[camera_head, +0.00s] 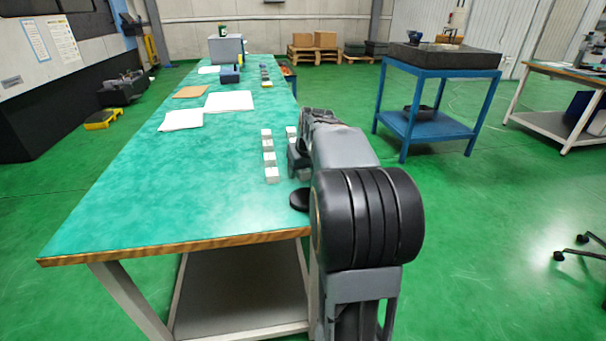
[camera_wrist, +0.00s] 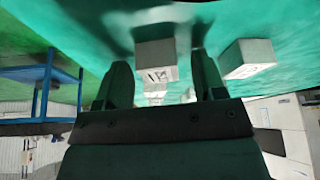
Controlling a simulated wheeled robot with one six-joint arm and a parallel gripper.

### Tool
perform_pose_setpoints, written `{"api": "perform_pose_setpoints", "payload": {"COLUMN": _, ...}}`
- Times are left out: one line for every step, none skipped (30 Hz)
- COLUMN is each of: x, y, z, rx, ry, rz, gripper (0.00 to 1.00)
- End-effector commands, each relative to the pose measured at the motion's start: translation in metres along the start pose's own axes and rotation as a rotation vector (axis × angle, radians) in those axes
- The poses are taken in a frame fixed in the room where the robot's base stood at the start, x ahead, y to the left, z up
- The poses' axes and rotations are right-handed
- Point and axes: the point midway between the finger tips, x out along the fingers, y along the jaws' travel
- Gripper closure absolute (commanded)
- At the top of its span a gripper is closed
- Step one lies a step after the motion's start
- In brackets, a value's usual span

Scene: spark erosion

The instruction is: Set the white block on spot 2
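Several small white blocks stand in two columns on the green table. The left column includes a near block (camera_head: 271,175) and a far block (camera_head: 266,134). The right column, with a far block (camera_head: 291,131), is partly hidden by my arm. My gripper (camera_head: 294,158) is low over this right column. In the wrist view my gripper (camera_wrist: 161,62) is open, with a finger on each side of a white block (camera_wrist: 157,74) that bears a dark mark; gaps show on both sides. Another white block (camera_wrist: 249,58) stands to the right. I cannot make out spot 2 or its label.
The green table (camera_head: 130,205) has bare room left of the blocks. White sheets (camera_head: 229,101) and a brown sheet (camera_head: 191,92) lie farther back, before a blue item (camera_head: 230,75) and a grey box (camera_head: 226,50). A blue stand (camera_head: 425,128) is at right.

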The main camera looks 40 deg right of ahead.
Motion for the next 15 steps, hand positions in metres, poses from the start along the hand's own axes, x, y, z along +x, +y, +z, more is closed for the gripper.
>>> {"api": "perform_pose_setpoints", "payload": {"x": -0.0002, "y": 0.0, "z": 0.0, "rx": 0.0, "ry": 0.0, "rz": 0.0, "gripper": 0.42}}
{"api": "perform_pose_setpoints", "payload": {"x": -0.0002, "y": 0.0, "z": 0.0, "rx": 0.0, "ry": 0.0, "rz": 0.0, "gripper": 0.44}}
{"api": "perform_pose_setpoints", "payload": {"x": -0.0003, "y": 0.0001, "z": 0.0, "rx": 0.0, "ry": 0.0, "rz": 0.0, "gripper": 0.48}}
{"api": "perform_pose_setpoints", "payload": {"x": -0.0003, "y": 0.0001, "z": 0.0, "rx": 0.0, "ry": 0.0, "rz": 0.0, "gripper": 0.51}}
{"api": "perform_pose_setpoints", "payload": {"x": -0.0003, "y": 0.0001, "z": 0.0, "rx": 0.0, "ry": 0.0, "rz": 0.0, "gripper": 0.54}}
{"api": "perform_pose_setpoints", "payload": {"x": -0.0003, "y": 0.0001, "z": 0.0, "rx": 0.0, "ry": 0.0, "rz": 0.0, "gripper": 0.58}}
{"api": "perform_pose_setpoints", "payload": {"x": -0.0003, "y": 0.0001, "z": 0.0, "rx": 0.0, "ry": 0.0, "rz": 0.0, "gripper": 0.61}}
{"api": "perform_pose_setpoints", "payload": {"x": -0.0003, "y": 0.0001, "z": 0.0, "rx": 0.0, "ry": 0.0, "rz": 0.0, "gripper": 0.64}}
{"api": "perform_pose_setpoints", "payload": {"x": -0.0003, "y": 0.0001, "z": 0.0001, "rx": 0.0, "ry": 0.0, "rz": 0.0, "gripper": 0.68}}
{"api": "perform_pose_setpoints", "payload": {"x": -0.0003, "y": 0.0001, "z": 0.0001, "rx": 0.0, "ry": 0.0, "rz": 0.0, "gripper": 0.7}}
{"api": "perform_pose_setpoints", "payload": {"x": -0.0003, "y": 0.0001, "z": 0.0001, "rx": 0.0, "ry": 0.0, "rz": 0.0, "gripper": 0.73}}
{"api": "perform_pose_setpoints", "payload": {"x": -0.0004, "y": 0.0001, "z": 0.0001, "rx": 0.0, "ry": 0.0, "rz": 0.0, "gripper": 0.77}}
{"api": "perform_pose_setpoints", "payload": {"x": -0.0004, "y": 0.0001, "z": 0.0001, "rx": 0.0, "ry": 0.0, "rz": 0.0, "gripper": 0.8}}
{"api": "perform_pose_setpoints", "payload": {"x": -0.0004, "y": 0.0001, "z": 0.0001, "rx": 0.0, "ry": 0.0, "rz": 0.0, "gripper": 0.83}}
{"api": "perform_pose_setpoints", "payload": {"x": -0.0003, "y": 0.0001, "z": 0.0001, "rx": 0.0, "ry": 0.0, "rz": 0.0, "gripper": 0.87}}
